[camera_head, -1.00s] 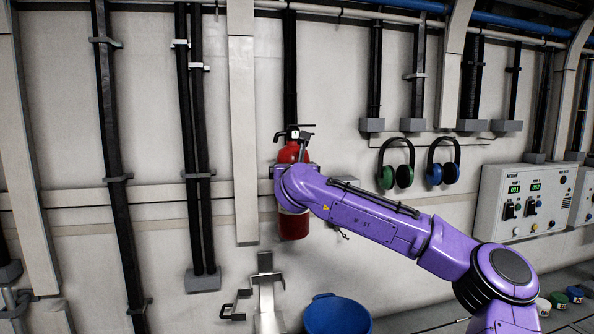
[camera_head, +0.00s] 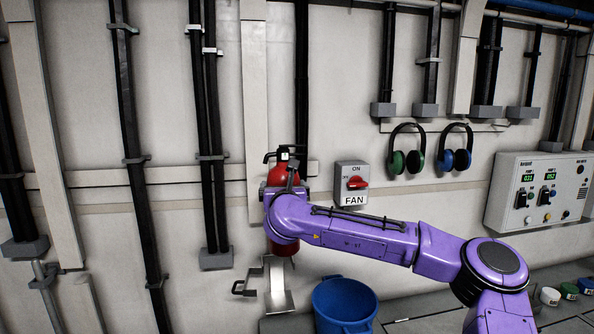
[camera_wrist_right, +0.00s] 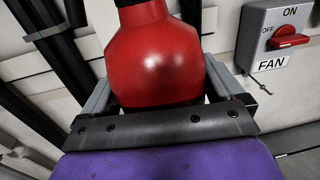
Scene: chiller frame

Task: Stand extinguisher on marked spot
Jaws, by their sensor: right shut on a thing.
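The red fire extinguisher (camera_head: 280,174) is upright in front of the wall, with a black handle and valve on top. My right gripper (camera_wrist_right: 165,98) is shut on its body, one finger on each side in the right wrist view, where the red body (camera_wrist_right: 153,58) fills the middle. In the head view my purple wrist hides its middle, and its lower end shows just under the wrist. A silver metal bracket (camera_head: 277,296) with a black strap is below it; I cannot tell whether they touch. No marked spot can be made out. My left gripper is out of view.
A FAN switch (camera_head: 351,184) with a red knob is on the wall just right of the extinguisher. A blue bucket (camera_head: 343,303) stands below my arm, right of the bracket. Green and blue earmuffs and a control panel (camera_head: 537,193) are further right. Dark pipes run down the wall left.

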